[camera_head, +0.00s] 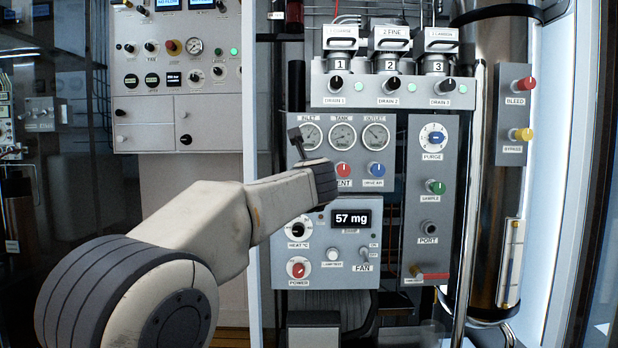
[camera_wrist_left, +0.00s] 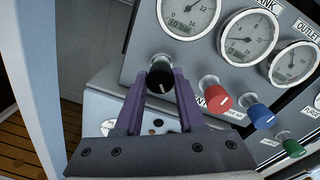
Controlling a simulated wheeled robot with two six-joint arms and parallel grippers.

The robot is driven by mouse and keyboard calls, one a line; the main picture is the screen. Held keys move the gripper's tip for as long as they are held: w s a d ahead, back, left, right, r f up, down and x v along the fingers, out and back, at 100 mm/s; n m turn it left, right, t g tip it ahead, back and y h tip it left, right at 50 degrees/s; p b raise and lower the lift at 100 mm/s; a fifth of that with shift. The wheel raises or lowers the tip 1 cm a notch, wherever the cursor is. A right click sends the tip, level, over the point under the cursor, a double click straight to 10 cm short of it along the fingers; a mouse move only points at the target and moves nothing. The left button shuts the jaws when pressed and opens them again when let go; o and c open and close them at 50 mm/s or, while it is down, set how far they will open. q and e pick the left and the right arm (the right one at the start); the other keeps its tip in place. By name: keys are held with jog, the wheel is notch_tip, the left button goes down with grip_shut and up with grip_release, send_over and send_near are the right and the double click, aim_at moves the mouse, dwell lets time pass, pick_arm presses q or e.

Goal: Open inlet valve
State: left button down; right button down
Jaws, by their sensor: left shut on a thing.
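The inlet valve is a black round knob (camera_wrist_left: 159,84) with a white pointer line, just below the leftmost gauge (camera_wrist_left: 187,14) in the left wrist view. My left gripper (camera_wrist_left: 160,88) has its two purple fingers on either side of this knob and is shut on it. In the head view my left gripper (camera_head: 298,142) is at the panel under the INLET gauge (camera_head: 311,133), and my wrist hides the knob. The knob's label is hidden too. My right gripper is not in view.
A red vent knob (camera_head: 343,170) and a blue knob (camera_head: 376,170) sit close to the right of my wrist. Below is a box with a 57 mg display (camera_head: 357,218). A PURGE dial (camera_head: 433,138) and a green SAMPLE knob (camera_head: 436,187) are farther right.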

pick_arm(q)
jog(key=shift+d+f+n+b, duration=0.15)
jog(key=shift+n+b, duration=0.45)
jog(key=shift+n, duration=1.3)
jog(key=c, duration=0.5)
grip_release()
jog(key=shift+s, duration=0.1)
